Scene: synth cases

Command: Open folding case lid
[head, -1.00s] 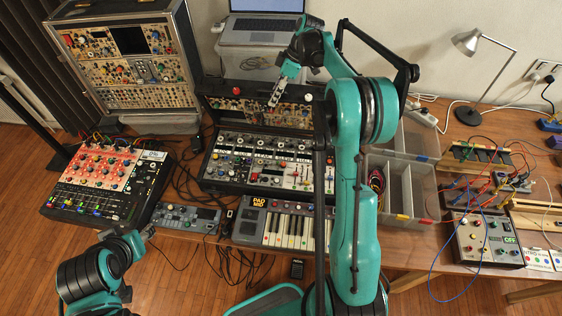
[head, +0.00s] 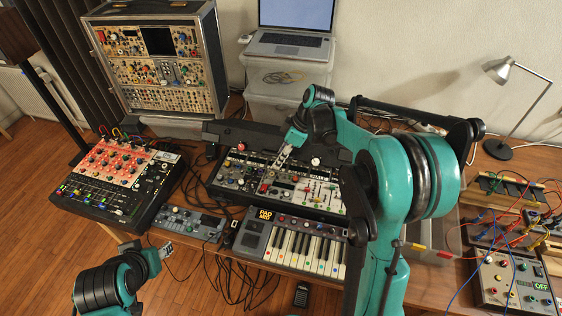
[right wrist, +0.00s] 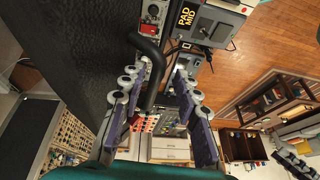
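The folding case (head: 318,205) stands in the middle of the table, its lower panel of knobs and sliders facing up. Its black lid (head: 235,131) leans forward over the panel's rear part in the head view; the lid's inner side is hidden. My right gripper (head: 281,163) is in front of the lid. In the right wrist view, the open fingers of this gripper (right wrist: 160,70) stand either side of a bent black handle (right wrist: 147,47), with gaps showing. A large black surface (right wrist: 75,50), apparently the lid, fills the left. My left gripper (head: 166,249) hangs low at the table's front left; its opening is unclear.
A red-panelled mixer (head: 115,165) is left of the case. A small blue-grey unit (head: 190,222) and a keyboard (head: 300,246) lie in front. A tall module case (head: 160,60) and a laptop (head: 290,45) on clear boxes stand behind. Cables hang at the front edge.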

